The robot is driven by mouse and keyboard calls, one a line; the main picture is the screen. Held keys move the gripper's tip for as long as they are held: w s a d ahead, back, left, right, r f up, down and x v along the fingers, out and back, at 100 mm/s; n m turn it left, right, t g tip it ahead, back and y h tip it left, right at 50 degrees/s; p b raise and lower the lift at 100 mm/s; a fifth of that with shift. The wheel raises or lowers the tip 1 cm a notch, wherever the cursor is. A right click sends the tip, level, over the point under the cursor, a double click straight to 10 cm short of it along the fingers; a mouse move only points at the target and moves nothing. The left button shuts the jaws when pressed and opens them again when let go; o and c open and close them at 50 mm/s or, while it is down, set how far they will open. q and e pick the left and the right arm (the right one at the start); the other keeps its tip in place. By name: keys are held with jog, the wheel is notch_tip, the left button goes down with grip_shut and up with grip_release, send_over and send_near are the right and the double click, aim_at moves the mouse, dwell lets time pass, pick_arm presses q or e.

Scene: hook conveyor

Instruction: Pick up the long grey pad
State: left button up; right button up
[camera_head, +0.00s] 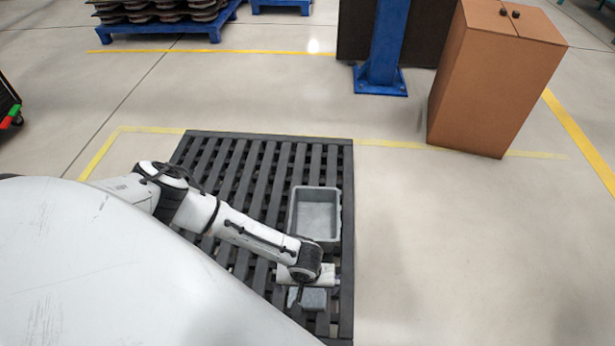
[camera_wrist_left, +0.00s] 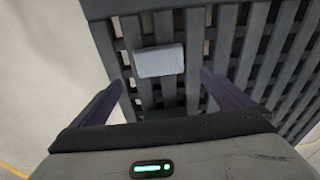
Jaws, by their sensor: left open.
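The long grey pad (camera_head: 309,298) lies on the dark slatted pallet (camera_head: 180,156), near its front right corner. In the left wrist view the pad (camera_wrist_left: 159,61) lies flat across the slats, ahead of and between the two fingers. My left gripper (camera_wrist_left: 160,85) is open and empty, with a finger on either side and clear of the pad. In the head view my left arm reaches in from the left, and its wrist hangs over the pad and hides part of it. The left fingertips are hard to make out there. My right gripper is in neither view.
A grey bin (camera_head: 315,213) stands on the pallet just behind my left wrist. A brown cardboard box (camera_head: 490,85) and a blue post (camera_head: 385,45) stand farther back. The floor right of the pallet is clear.

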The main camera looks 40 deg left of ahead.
pick_arm(q)
jog(key=b, duration=0.2)
send_over(308, 296)
jog(key=f, duration=0.4)
jog(key=shift+s+d+f, duration=0.15)
jog(key=shift+s, duration=0.25)
jog(key=f+b, duration=0.3)
jog(key=f, duration=0.1)
jog(key=shift+w+f, duration=0.2)
jog(key=shift+f, duration=0.2)
jog(key=shift+r, duration=0.1)
jog(key=c, duration=0.9)
jog(key=shift+r, duration=0.3)
jog(key=shift+c, duration=0.2)
notch_tip(308, 296, up, 5)
jog(key=p, duration=0.3)
jog(key=shift+f, duration=0.1)
jog(key=shift+r+p, duration=1.3)
jog(key=shift+r, duration=1)
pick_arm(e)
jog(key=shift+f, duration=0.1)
